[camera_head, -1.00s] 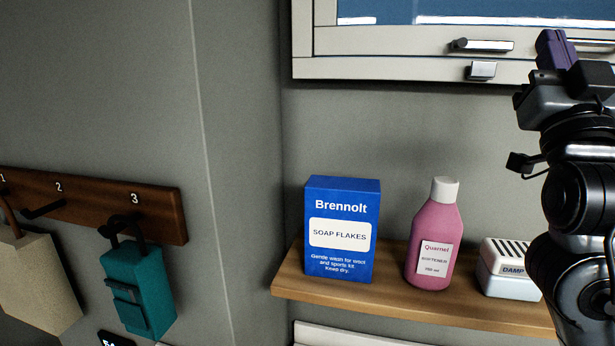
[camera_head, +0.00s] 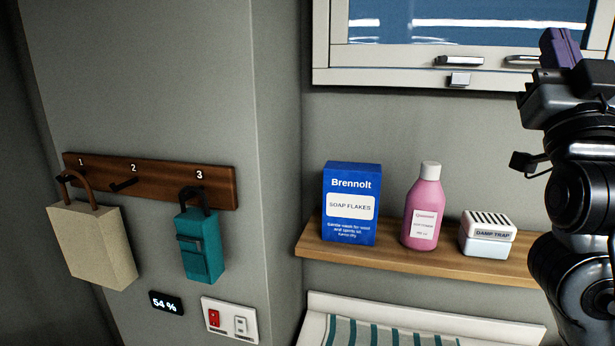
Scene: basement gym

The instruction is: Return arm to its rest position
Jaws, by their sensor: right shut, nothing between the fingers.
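My right arm stands upright along the right edge of the head view. Its gripper (camera_head: 558,46), with purple fingers, points up at the top right, in front of the window's lower frame. The gripper is shut and holds nothing. It is apart from the shelf goods, above and to the right of them in the picture. My left gripper is not in view.
A wooden shelf (camera_head: 400,261) holds a blue soap flakes box (camera_head: 349,204), a pink softener bottle (camera_head: 423,207) and a white damp trap (camera_head: 486,235). Left, a hook rail (camera_head: 150,178) carries a beige bag (camera_head: 92,243) and a teal bag (camera_head: 200,245); hook 2 is empty. A switch plate (camera_head: 229,320) is below.

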